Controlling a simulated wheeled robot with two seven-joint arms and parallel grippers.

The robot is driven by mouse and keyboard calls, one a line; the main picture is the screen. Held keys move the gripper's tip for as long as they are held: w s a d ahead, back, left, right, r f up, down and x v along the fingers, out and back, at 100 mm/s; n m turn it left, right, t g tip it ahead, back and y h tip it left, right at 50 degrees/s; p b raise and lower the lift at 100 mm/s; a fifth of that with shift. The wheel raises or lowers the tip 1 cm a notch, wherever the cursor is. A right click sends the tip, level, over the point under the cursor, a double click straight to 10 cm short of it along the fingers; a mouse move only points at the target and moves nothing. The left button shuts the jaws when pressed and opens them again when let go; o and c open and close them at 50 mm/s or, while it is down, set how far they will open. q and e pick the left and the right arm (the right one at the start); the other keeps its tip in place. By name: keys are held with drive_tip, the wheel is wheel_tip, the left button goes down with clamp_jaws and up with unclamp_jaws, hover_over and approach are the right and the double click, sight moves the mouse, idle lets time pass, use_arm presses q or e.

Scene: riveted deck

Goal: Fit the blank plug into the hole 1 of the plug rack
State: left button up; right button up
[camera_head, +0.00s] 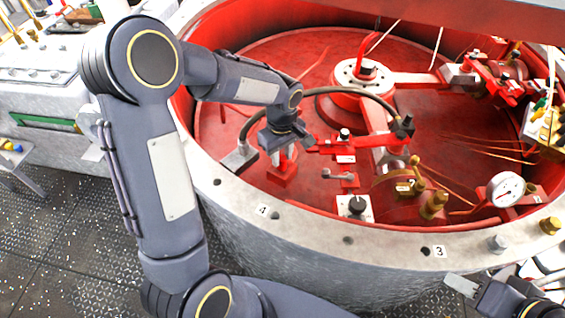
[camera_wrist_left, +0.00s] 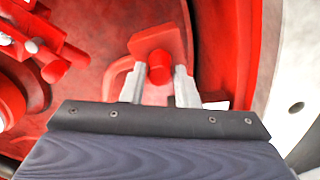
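My left gripper (camera_head: 284,150) is inside the red vessel, pointing down at a red fitting (camera_head: 283,174). In the left wrist view its two pale fingers (camera_wrist_left: 160,85) stand on either side of a short round red end (camera_wrist_left: 160,68), in front of a red block (camera_wrist_left: 157,40). Whether they press on it I cannot tell. My right gripper (camera_head: 478,289) is at the lower right, partly cut off by the frame; its opening is unclear. A pale box with yellow and green pieces (camera_head: 547,125) is at the right edge; I cannot tell whether it is the plug rack. I cannot identify the blank plug or hole 1.
The vessel's pale rim (camera_head: 320,232) curves across the front, with holes and labels 4 and 3. A gauge (camera_head: 504,189), brass fittings (camera_head: 433,205) and a black hose (camera_head: 340,90) crowd the interior. A grey bench (camera_head: 40,95) stands at left.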

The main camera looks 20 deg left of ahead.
sight(282, 158)
use_arm(q)
clamp_jaws()
drive_tip(key=shift+r, duration=0.15)
drive_tip(key=shift+r+p, duration=1.6)
drive_tip(key=shift+r, duration=0.5)
